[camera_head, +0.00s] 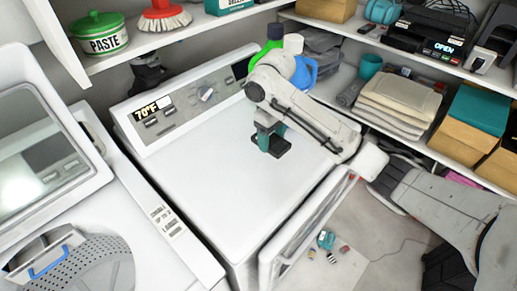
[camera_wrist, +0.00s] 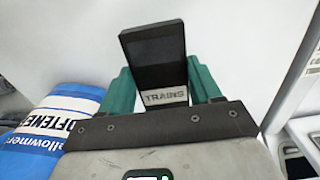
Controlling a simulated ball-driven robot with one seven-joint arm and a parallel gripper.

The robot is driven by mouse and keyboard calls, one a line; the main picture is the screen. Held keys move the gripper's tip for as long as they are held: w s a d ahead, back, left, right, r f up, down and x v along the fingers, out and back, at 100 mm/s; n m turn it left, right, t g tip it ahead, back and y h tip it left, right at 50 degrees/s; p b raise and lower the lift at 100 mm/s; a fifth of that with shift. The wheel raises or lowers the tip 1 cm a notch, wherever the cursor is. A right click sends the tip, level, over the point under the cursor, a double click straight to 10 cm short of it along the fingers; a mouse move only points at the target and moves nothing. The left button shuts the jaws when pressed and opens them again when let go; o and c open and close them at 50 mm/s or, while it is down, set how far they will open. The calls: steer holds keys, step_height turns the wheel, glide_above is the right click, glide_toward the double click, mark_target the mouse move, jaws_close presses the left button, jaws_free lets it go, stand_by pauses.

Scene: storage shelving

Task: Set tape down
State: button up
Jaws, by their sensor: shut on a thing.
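The tape is a black flat cassette with a white label reading TRAINS (camera_wrist: 158,50). My gripper (camera_wrist: 163,85) is shut on it, with a teal finger on each side; its far end sticks out past the fingertips. In the head view the tape (camera_head: 283,146) shows as a dark piece at my gripper (camera_head: 268,142), over the white top of the machine (camera_head: 215,165). I cannot tell whether the tape touches that top.
Bottles stand behind my arm at the machine's back, one blue (camera_head: 304,72); a blue and white softener bottle (camera_wrist: 45,135) is left in the wrist view. Shelves at right hold folded cloths (camera_head: 400,95) and boxes (camera_head: 475,115).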

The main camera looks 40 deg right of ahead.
mark_target(259, 158)
steer(key=w+f, duration=0.2)
steer(key=f, duration=0.1)
steer(key=shift+w+a, duration=0.15)
steer(key=shift+w, duration=0.25)
steer(key=shift+w+a+f, duration=0.1)
steer(key=shift+w+f, duration=0.15)
steer(key=shift+f, duration=0.35)
steer(key=shift+w+f+b, duration=0.25)
steer(key=shift+f+b, duration=0.25)
steer(key=shift+b, duration=0.45)
steer(key=shift+w+f, duration=0.1)
steer(key=shift+w, duration=0.15)
steer(key=shift+w+f+b, duration=0.2)
steer(key=shift+f+b, duration=0.05)
steer(key=shift+b, duration=0.4)
steer(key=shift+w+f+p, duration=0.1)
steer(key=shift+f+p, duration=0.2)
steer(key=shift+f, duration=1.2)
steer(key=shift+f, duration=0.2)
steer(key=o, duration=1.1)
